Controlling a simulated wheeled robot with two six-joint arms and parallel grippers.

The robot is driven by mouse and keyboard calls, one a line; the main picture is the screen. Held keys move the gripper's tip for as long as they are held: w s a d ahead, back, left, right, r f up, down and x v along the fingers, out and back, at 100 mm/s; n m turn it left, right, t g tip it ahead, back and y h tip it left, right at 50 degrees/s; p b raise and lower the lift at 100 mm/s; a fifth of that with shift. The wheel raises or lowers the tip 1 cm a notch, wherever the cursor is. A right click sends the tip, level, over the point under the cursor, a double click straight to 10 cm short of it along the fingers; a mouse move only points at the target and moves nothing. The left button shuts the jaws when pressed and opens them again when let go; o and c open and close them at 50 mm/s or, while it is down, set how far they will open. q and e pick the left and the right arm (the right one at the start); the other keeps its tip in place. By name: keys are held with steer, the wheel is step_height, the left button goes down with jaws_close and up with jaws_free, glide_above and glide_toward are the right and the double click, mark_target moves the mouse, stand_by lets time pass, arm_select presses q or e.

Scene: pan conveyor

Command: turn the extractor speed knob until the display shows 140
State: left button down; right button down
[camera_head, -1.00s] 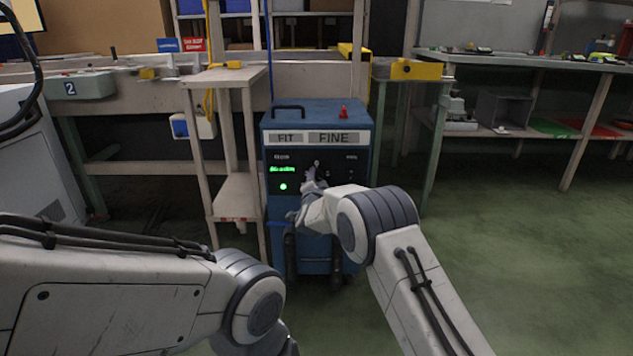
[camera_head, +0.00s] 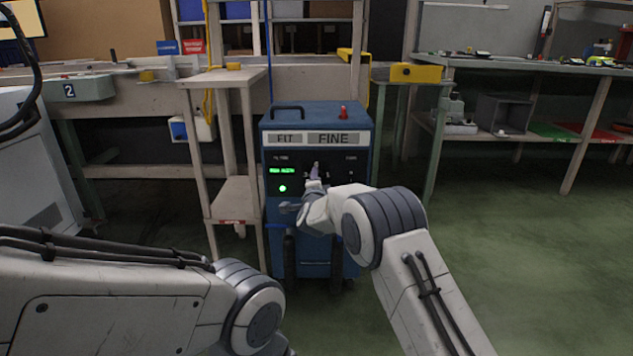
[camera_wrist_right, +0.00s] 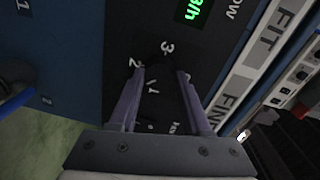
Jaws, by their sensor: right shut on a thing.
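The blue extractor (camera_head: 282,219) stands in the middle of the head view, with a black front panel. Its green display (camera_head: 282,170) is lit, but its figures are too small to read; part of it also shows in the right wrist view (camera_wrist_right: 196,10). The dark speed knob is mostly lost against the panel; scale numbers such as 2 and 3 show around it in the wrist view. My right gripper (camera_wrist_right: 160,80) is at the knob, its fingers shut on it. In the head view the right gripper (camera_head: 315,171) reaches the panel. My left gripper is out of view.
A narrow wooden stand (camera_head: 236,190) is close at the extractor's left. A green-legged bench (camera_head: 437,150) with a yellow block stands behind right. My left forearm fills the lower left. The floor at right is clear.

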steer(key=shift+c, duration=1.8)
jaws_free()
steer(key=s+p, duration=0.4)
steer(key=s, duration=0.6)
steer(key=shift+s+r, duration=0.2)
steer(key=shift+r, duration=0.05)
